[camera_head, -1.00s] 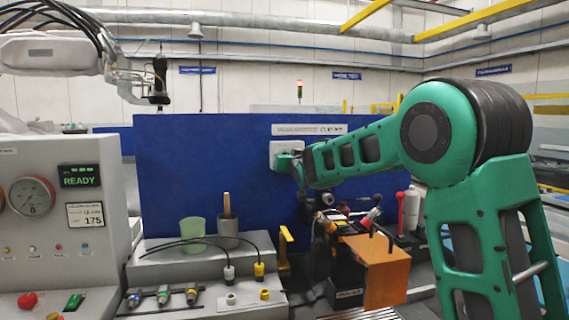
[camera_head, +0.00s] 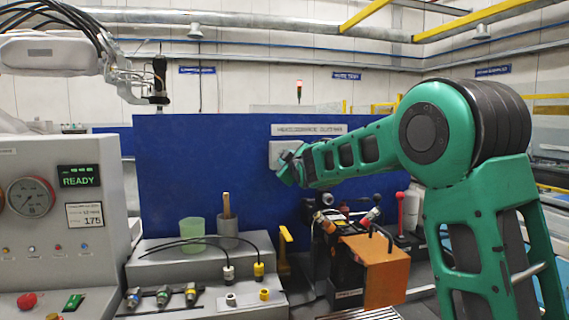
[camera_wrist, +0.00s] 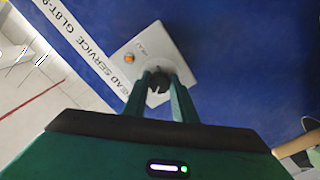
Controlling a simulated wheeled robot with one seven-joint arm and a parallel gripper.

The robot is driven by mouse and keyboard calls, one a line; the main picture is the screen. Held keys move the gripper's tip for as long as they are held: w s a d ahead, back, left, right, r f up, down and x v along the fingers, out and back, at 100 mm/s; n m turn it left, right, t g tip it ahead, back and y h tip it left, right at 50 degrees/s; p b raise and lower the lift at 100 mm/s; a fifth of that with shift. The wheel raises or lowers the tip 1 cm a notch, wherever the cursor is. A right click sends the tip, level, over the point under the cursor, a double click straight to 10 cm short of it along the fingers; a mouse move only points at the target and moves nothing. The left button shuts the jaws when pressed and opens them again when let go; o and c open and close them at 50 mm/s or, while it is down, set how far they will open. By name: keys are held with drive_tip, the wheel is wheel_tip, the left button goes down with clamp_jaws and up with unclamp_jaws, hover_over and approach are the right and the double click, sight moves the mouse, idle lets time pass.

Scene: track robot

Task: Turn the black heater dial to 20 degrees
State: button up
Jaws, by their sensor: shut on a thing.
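The black heater dial (camera_wrist: 158,82) sits on a white plate (camera_wrist: 183,45) fixed to the blue panel. In the wrist view my gripper (camera_wrist: 160,84) has its two green fingers on either side of the dial, shut on it. The plate looks tilted in that view, and an orange lamp shows beside the dial. Its scale markings are too small to read. In the head view my green gripper (camera_head: 288,166) is at the white plate (camera_head: 277,150) and hides the dial and part of the plate.
The blue panel (camera_head: 200,170) stands behind a grey bench with a green cup (camera_head: 193,232), a grey cup (camera_head: 228,235) and cabled plugs. An orange box (camera_head: 377,265) and a red-topped bottle (camera_head: 401,208) are below my arm. A grey console (camera_head: 60,220) stands at left.

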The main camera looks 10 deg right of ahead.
drive_tip(key=shift+a+f+n, duration=0.1)
drive_tip(key=shift+f+n, duration=0.1)
drive_tip(key=shift+n, duration=4.2)
drive_tip(key=shift+a+f+n, duration=0.1)
drive_tip(key=shift+f+n, duration=0.05)
drive_tip(key=shift+n, duration=4.25)
drive_tip(key=o, duration=1)
drive_tip(key=shift+d, duration=0.1)
drive_tip(key=shift+o, duration=0.2)
drive_tip(key=shift+r, duration=0.2)
drive_tip(key=shift+s, duration=0.15)
